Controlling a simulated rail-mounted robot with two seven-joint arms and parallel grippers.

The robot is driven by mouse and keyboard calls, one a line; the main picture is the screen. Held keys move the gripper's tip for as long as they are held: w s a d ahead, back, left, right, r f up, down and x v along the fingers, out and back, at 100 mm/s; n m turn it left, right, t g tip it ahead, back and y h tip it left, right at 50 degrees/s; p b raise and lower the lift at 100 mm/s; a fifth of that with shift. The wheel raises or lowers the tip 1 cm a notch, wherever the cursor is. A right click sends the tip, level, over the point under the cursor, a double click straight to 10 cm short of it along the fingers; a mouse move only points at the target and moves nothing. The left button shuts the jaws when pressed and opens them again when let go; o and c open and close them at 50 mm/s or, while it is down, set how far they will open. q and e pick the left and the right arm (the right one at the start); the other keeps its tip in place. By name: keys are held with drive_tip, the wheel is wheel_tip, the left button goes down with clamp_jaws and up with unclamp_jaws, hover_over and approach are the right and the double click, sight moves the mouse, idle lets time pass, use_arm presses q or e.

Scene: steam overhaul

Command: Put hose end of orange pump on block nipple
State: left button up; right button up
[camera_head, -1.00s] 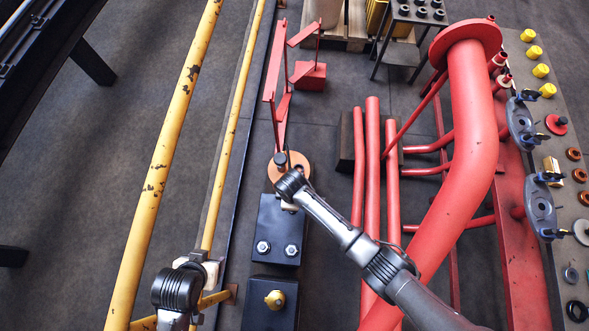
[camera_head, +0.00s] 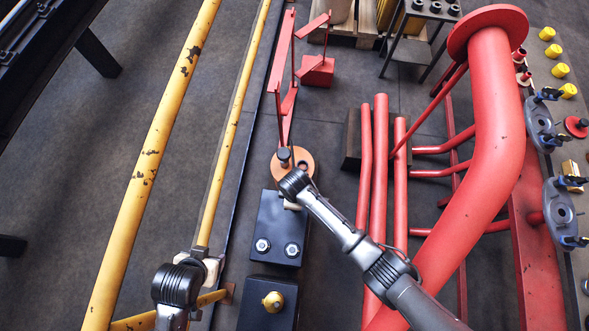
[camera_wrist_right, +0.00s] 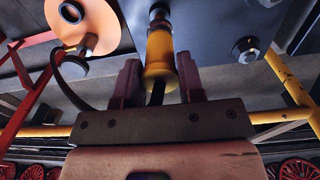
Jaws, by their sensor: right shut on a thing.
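The orange pump (camera_head: 306,160) is a round copper-orange body with a dark knob, beyond the dark block (camera_head: 270,215) in the head view. It also shows at upper left in the wrist view (camera_wrist_right: 98,22), with a black hose (camera_wrist_right: 68,88) curving from it. My right gripper (camera_wrist_right: 158,82) is shut on the yellow hose end (camera_wrist_right: 160,52), which points toward the block (camera_wrist_right: 215,25). A dark nipple (camera_wrist_right: 158,12) lies in line with its tip; I cannot tell whether it is seated. In the head view my right gripper (camera_head: 293,203) hides the hose end. My left gripper (camera_head: 208,268) is by the thin yellow pipe; its jaws are unclear.
A second dark block with a brass fitting (camera_head: 273,301) stands nearer. Yellow pipes (camera_head: 150,165) run along the left and large red pipes (camera_head: 490,130) stand right. A red linkage (camera_head: 285,60) stands beyond the pump. Open floor lies at far left.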

idle(0.4)
drive_tip(key=shift+f+b, duration=0.35)
drive_tip(key=shift+f, duration=0.35)
drive_tip(key=shift+f, duration=0.15)
drive_tip(key=shift+f+b, duration=0.35)
drive_tip(key=shift+f, duration=0.35)
drive_tip(key=shift+f, duration=0.25)
drive_tip(key=o, duration=1.1)
drive_tip(key=shift+r, duration=0.1)
